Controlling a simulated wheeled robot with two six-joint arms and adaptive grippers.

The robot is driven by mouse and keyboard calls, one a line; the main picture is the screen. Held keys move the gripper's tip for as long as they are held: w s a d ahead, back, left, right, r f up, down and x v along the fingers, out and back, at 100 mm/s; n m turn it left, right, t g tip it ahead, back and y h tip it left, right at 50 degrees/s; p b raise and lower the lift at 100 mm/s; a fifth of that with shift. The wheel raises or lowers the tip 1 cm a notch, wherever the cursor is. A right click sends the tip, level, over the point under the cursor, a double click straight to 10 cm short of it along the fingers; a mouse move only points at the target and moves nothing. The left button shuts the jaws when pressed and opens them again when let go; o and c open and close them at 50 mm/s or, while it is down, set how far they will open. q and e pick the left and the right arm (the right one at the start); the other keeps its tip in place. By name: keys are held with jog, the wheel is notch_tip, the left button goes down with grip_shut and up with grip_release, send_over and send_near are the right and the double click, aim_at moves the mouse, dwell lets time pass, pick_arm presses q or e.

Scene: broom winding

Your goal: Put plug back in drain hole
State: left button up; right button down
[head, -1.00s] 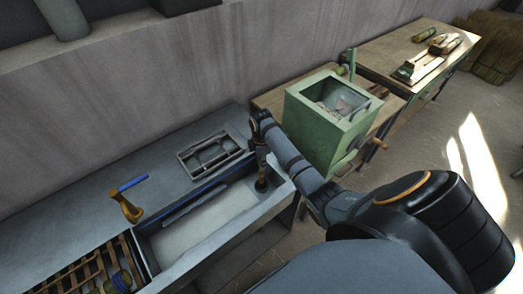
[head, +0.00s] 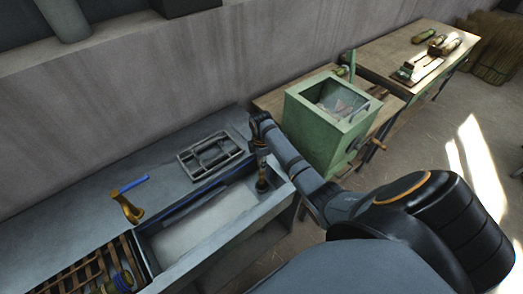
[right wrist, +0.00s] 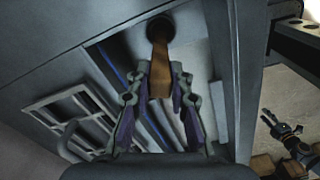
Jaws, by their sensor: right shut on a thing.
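My right gripper (head: 262,168) reaches down into the right end of the grey sink trough (head: 190,225). In the right wrist view, my right gripper (right wrist: 160,80) has its fingers closed around a brown, stick-like plug handle (right wrist: 160,60). The handle's far end meets a dark round shape (right wrist: 160,28) at the sink floor. I cannot tell whether that shape is the plug's base, the drain hole, or both. In the head view the plug's lower end (head: 262,186) shows dark below the fingers. My left gripper is not in view.
A brass tap with a blue handle (head: 128,205) stands behind the sink. A grey rack (head: 212,153) lies on the counter. A wooden slatted rack (head: 95,272) is at the left. A green box machine (head: 325,125) stands close behind my right arm. The sink's middle is clear.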

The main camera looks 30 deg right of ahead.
jog(key=shift+p, duration=0.4)
jog(key=shift+f+b, duration=0.35)
jog(key=shift+f, duration=0.25)
dwell(0.3)
jog(key=c, duration=1.5)
grip_release()
jog(key=shift+r, duration=0.1)
